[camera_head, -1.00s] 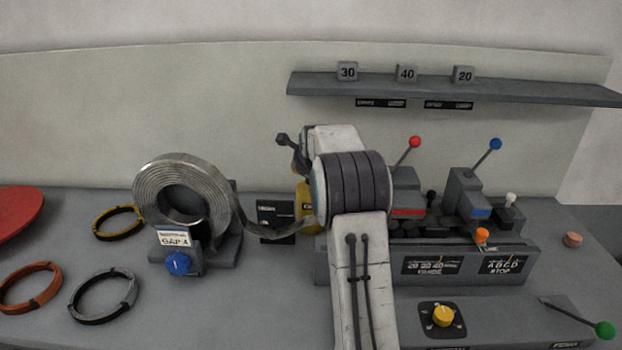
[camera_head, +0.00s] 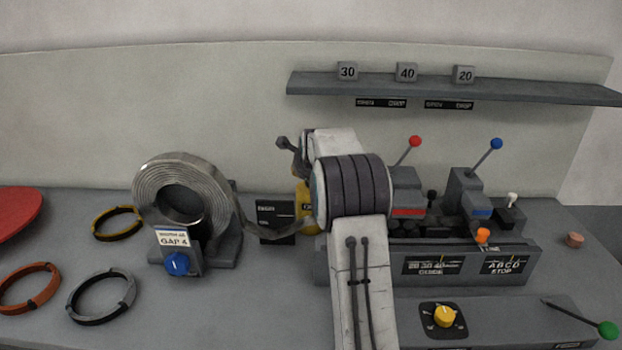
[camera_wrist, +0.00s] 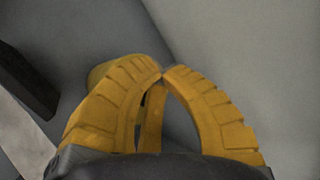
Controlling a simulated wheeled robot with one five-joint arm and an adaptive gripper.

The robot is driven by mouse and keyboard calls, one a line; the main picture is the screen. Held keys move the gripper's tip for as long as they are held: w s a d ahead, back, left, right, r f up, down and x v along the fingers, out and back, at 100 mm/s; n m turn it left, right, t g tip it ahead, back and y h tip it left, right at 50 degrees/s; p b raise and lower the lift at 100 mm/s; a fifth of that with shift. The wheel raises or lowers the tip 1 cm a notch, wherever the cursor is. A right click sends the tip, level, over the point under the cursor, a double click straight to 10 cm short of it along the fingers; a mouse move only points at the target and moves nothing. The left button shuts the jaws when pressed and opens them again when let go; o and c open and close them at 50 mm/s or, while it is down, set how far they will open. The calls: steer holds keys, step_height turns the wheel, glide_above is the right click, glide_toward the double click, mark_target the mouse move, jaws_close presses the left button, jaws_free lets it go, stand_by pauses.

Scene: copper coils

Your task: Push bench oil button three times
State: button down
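A yellow object with a dark label (camera_head: 307,206), possibly the bench oil container, stands on the bench just left of my arm and is partly hidden by it. No oil button can be made out. My gripper is hidden behind my arm in the head view.
A metal strip coil (camera_head: 160,184) stands to the left, its strip running behind my arm. A dark sign (camera_head: 273,222) stands beside the yellow object. Several lever fixtures (camera_head: 467,195) stand right of my arm. Loose rings (camera_head: 101,297) lie at the left front. A shelf (camera_head: 450,88) hangs behind.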

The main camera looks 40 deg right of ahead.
stand_by(0.4)
steer(key=shift+r+p, duration=1.1)
steer(key=shift+r, duration=0.2)
steer(key=shift+r+p, duration=2)
steer(key=shift+r, duration=0.55)
